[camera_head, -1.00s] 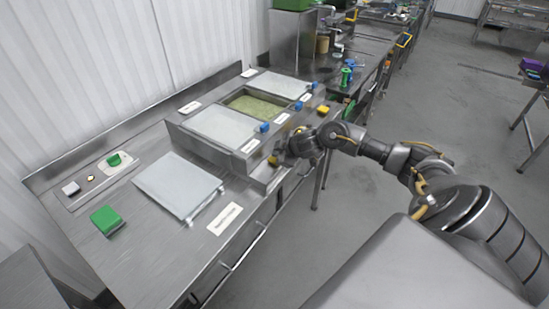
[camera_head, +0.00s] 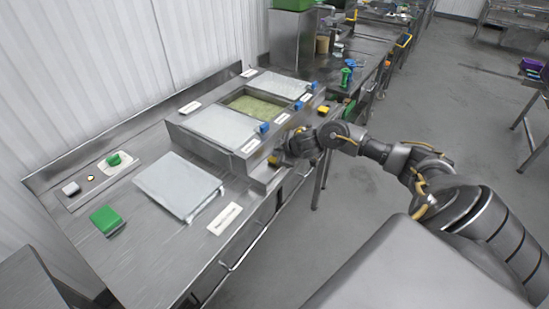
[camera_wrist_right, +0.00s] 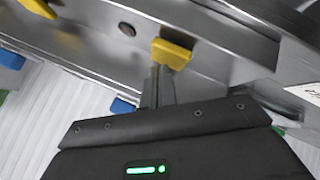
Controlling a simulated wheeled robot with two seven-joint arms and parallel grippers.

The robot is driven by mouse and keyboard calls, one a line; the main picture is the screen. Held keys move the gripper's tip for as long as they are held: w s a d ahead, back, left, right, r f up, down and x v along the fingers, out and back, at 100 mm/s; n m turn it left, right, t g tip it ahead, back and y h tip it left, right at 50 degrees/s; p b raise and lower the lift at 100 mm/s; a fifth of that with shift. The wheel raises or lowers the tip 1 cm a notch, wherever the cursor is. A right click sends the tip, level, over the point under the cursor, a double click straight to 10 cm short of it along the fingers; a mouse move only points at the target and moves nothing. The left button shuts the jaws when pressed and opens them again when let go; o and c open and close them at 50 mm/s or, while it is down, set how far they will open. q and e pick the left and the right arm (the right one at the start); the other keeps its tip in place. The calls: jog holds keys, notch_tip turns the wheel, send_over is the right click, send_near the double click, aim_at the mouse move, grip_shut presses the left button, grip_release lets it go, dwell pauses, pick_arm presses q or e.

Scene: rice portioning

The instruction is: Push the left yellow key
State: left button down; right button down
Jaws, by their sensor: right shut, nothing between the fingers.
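The left yellow key (camera_wrist_right: 172,54) shows in the right wrist view, on the metal front of the dispenser, right at the tips of my right gripper (camera_wrist_right: 158,84). The fingers are shut and empty; they touch or nearly touch the key, and I cannot tell which. In the head view my right gripper (camera_head: 277,160) is at the lower front of the dispenser and largely covers this key. The right yellow key (camera_head: 322,110) is farther along the same front, and it also shows at the top left of the wrist view (camera_wrist_right: 38,7). My left gripper is not in view.
Blue handles (camera_head: 264,128) line the front edge of the lids, around an open bin of green-yellow grain (camera_head: 254,107). A flat pale scale (camera_head: 178,186) and a green block (camera_head: 106,219) lie on the steel counter (camera_head: 150,262). Open floor lies right of the counter.

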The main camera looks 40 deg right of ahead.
jog(key=shift+f, duration=0.15)
jog(key=shift+f, duration=0.35)
jog(key=shift+r, duration=0.1)
dwell(0.3)
jog(key=shift+r+p, duration=0.35)
jog(key=shift+p, duration=0.2)
notch_tip(320, 180, up, 6)
jog(key=p, duration=0.7)
